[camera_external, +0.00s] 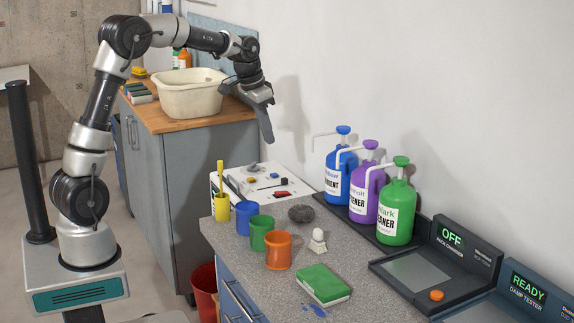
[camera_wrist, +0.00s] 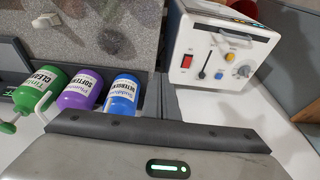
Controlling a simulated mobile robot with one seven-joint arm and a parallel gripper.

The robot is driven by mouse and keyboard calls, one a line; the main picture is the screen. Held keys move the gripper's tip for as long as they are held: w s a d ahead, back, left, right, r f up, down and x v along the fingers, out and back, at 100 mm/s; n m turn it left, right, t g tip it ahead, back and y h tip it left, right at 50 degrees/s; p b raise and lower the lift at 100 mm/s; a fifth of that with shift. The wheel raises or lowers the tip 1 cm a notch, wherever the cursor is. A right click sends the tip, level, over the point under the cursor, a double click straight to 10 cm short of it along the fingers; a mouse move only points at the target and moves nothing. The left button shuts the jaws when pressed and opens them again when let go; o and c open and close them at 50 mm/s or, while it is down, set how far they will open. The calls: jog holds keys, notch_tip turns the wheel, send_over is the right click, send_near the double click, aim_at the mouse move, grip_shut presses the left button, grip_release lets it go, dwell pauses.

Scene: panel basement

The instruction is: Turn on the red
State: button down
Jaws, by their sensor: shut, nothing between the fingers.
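I cannot tell the position of the red switch. My gripper (camera_external: 269,140) is shut and empty, pointing down above and behind the box, apart from it. Its body fills the bottom of the wrist view.
Blue (camera_external: 341,168), purple (camera_external: 366,188) and green (camera_external: 395,207) pump bottles stand on a dark tray along the wall. Several coloured cups, including an orange cup (camera_external: 278,252), stand on the counter. A cream basin (camera_external: 190,95) sits on the wooden cabinet top. Space above the box is clear.

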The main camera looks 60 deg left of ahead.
jog(key=w+a+f+p, duration=0.4)
jog(key=w+a+f, duration=0.2)
jog(key=a, duration=0.4)
jog(key=shift+a+f+g, duration=0.3)
jog(key=shift+g, duration=0.1)
jog(key=shift+w, duration=0.15)
send_over(280, 192)
jog(key=f, duration=0.8)
jog(key=s+f, duration=0.1)
jog(key=f, duration=0.3)
jog(key=shift+d+f, duration=0.1)
jog(key=shift+f, duration=0.7)
